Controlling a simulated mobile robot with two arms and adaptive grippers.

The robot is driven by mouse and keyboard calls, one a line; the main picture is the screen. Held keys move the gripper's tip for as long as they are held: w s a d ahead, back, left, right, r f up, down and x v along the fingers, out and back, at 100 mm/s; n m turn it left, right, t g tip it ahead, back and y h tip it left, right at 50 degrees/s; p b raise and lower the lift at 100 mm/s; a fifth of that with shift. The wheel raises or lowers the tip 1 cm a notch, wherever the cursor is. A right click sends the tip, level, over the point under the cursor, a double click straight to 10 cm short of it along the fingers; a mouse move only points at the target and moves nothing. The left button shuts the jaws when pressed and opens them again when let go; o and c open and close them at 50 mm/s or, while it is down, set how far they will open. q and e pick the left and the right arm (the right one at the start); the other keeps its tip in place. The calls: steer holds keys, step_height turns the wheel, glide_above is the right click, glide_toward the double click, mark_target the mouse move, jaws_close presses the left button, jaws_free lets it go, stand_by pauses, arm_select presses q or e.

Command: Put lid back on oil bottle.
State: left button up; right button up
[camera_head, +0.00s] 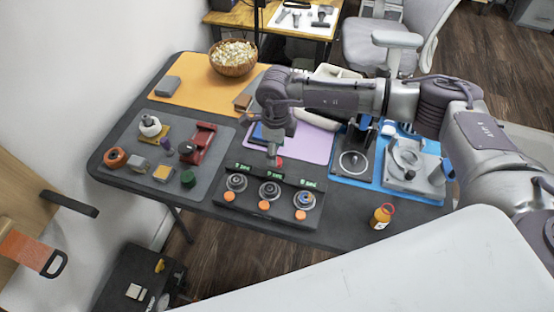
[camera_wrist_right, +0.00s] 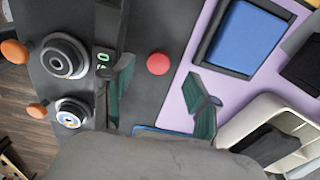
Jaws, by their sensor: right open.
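The oil bottle (camera_head: 382,216) is a small orange-yellow bottle with a red-orange top, upright near the table's front right edge. I cannot tell whether its mouth is open. A round red piece, which looks like the lid (camera_wrist_right: 158,64), lies on the dark table beside the purple mat; it also shows in the head view (camera_head: 279,162). My right gripper (camera_head: 272,154) points down above the table close to this red piece. In the right wrist view the gripper (camera_wrist_right: 161,97) is open, with the red piece apart from the fingers, between their lines. My left gripper is not in view.
A black panel (camera_head: 252,206) with several round dials and orange knobs lies in front of my right gripper. The purple mat (camera_head: 313,143) holds a blue framed tray (camera_wrist_right: 243,38) and a pale container (camera_wrist_right: 285,125). A blue mat (camera_head: 375,180) with metal fixtures lies right.

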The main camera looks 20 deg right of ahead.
steer(key=shift+s+f, duration=0.1)
steer(key=shift+f, duration=1.75)
steer(key=c, duration=0.8)
